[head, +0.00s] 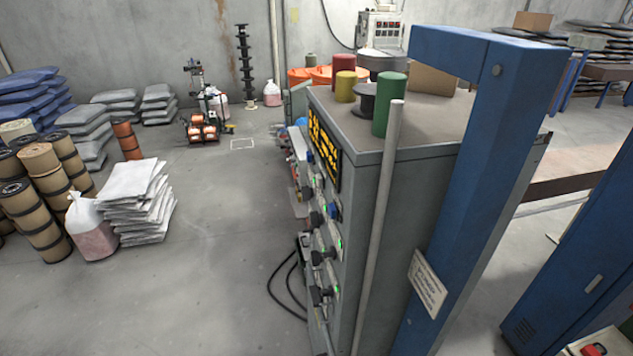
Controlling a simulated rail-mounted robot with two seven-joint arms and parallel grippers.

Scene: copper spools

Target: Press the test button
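A grey control cabinet (420,200) stands in the middle, seen at a steep angle. Its left-facing panel has a display with yellow text (324,143) and, below it, several dark knobs or connectors with small green lights (329,252). A blue round button or knob (334,210) shows among them. A red button (594,350) on a pale box is partly cut off at the bottom right edge. No readable label shows which one is the test button. Neither of my grippers is in view.
Coloured spools, including a green cylinder (389,105), stand on the cabinet top. A pale pole (379,230) and a blue post (470,190) stand close in front. Black cables (283,290) lie at the cabinet's foot.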

